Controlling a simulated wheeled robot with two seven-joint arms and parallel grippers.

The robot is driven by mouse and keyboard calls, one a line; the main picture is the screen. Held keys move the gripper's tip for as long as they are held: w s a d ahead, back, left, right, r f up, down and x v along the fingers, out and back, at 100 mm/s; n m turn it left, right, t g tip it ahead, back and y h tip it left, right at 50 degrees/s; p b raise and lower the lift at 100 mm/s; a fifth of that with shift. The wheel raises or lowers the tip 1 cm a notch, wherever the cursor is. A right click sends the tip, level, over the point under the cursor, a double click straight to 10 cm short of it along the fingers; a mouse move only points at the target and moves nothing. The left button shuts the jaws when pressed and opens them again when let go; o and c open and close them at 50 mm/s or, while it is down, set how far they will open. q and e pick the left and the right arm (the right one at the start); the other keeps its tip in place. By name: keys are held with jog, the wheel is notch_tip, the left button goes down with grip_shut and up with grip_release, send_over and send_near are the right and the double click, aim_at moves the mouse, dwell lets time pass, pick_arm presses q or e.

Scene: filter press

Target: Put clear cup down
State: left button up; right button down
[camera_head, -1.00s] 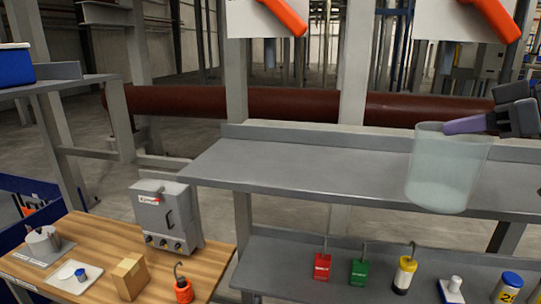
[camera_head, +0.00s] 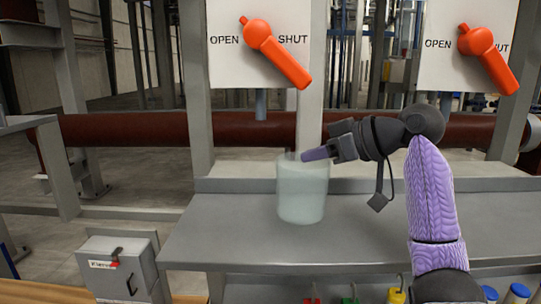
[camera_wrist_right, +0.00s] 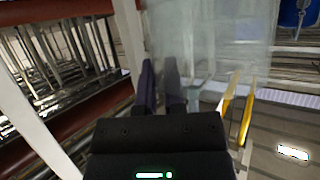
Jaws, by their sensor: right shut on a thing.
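The clear cup (camera_head: 303,192) is a translucent, pale, wide cylinder, upright in the head view over the left half of the grey shelf (camera_head: 230,225). I cannot tell whether its base touches the shelf. My right gripper (camera_head: 318,154) reaches in from the right and is shut on the cup's upper rim. In the right wrist view the cup (camera_wrist_right: 215,40) is a hazy see-through shape ahead of the gripper fingers (camera_wrist_right: 161,88). My left gripper is not in view.
Two panels with orange levers (camera_head: 272,48) (camera_head: 487,58) marked OPEN and SHUT hang above the shelf. A dark red pipe (camera_head: 130,128) runs behind it. A grey box (camera_head: 120,270) stands lower left. The shelf beside the cup is clear.

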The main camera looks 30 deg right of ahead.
jog(key=p+x, duration=0.4)
jog(key=x, duration=0.5)
jog(key=shift+r, duration=0.15)
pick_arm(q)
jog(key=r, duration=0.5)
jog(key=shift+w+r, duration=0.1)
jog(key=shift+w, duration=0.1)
pick_arm(e)
jog(key=c, duration=0.7)
grip_release()
pick_arm(q)
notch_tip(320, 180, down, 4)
jog(key=b, duration=0.4)
pick_arm(e)
jog(key=v, duration=1.2)
